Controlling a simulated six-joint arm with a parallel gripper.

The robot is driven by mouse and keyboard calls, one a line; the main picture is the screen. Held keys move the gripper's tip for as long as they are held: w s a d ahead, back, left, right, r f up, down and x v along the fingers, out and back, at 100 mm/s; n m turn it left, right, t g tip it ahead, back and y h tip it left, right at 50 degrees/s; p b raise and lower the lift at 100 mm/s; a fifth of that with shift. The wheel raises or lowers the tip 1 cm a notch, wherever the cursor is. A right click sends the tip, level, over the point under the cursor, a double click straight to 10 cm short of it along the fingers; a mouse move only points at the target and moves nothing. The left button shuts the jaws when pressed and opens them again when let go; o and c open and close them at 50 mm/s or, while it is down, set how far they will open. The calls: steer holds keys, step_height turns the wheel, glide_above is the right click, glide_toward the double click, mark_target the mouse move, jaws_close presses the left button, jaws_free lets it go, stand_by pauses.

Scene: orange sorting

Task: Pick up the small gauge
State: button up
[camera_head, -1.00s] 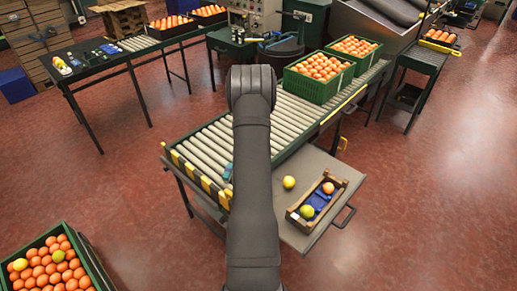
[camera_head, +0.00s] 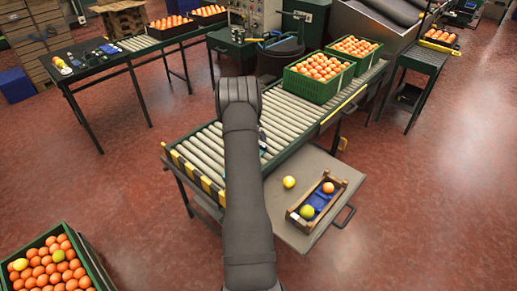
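I cannot make out the small gauge for certain. Several small items (camera_head: 88,57), some dark and some pale, lie on the dark table at the upper left, too small to tell apart. My arm reaches up over the roller conveyor (camera_head: 203,150). My gripper is hidden behind my arm, so its fingers and anything in them do not show. A small blue piece (camera_head: 262,141) shows at the arm's right edge, over the rollers; I cannot tell what it is.
A wooden crate (camera_head: 335,200) with fruit and something blue stands on a grey side shelf (camera_head: 275,212), beside a loose yellow fruit (camera_head: 289,182). Green crates of oranges (camera_head: 321,92) stand on the conveyor's far end. Another orange crate (camera_head: 84,243) is at the lower left.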

steer(key=x, duration=0.5)
steer(key=shift+f, duration=0.1)
steer(key=shift+s+a+x, duration=0.15)
steer(key=shift+x, duration=1.15)
steer(key=shift+s+a+x, duration=0.15)
steer(key=shift+s+x, duration=0.05)
steer(key=shift+x, duration=1.1)
steer(key=shift+f, duration=0.2)
steer(key=shift+c, duration=0.5)
steer(key=c, duration=1.2)
